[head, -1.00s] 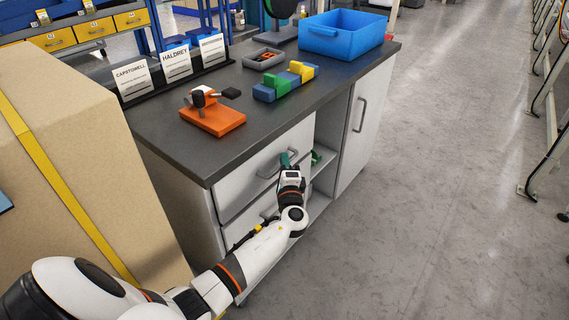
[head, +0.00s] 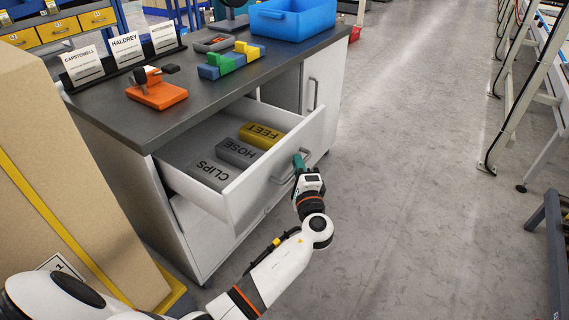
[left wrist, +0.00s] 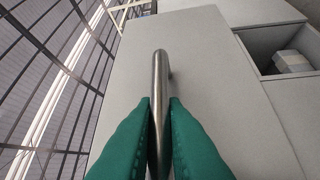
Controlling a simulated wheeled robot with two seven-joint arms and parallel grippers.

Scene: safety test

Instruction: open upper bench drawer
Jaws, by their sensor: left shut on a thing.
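The upper bench drawer (head: 262,178) is pulled well out of the grey-topped bench in the head view. Inside lie blocks marked CLIPS (head: 209,174), HOSE (head: 237,152) and FEET (head: 262,135); the first two are grey, the last yellow. My left gripper (head: 299,162) is at the drawer's front, shut on the metal bar handle (head: 318,158). In the left wrist view the green fingers (left wrist: 159,135) lie on both sides of the handle (left wrist: 160,85), against the plain drawer front (left wrist: 200,60). My right gripper is not in view.
The bench top (head: 140,118) carries an orange fixture (head: 157,95), coloured blocks (head: 229,60), a blue bin (head: 293,20) and name cards (head: 124,48). A large cardboard box (head: 60,190) stands left of the bench. The floor (head: 420,120) to the right is clear.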

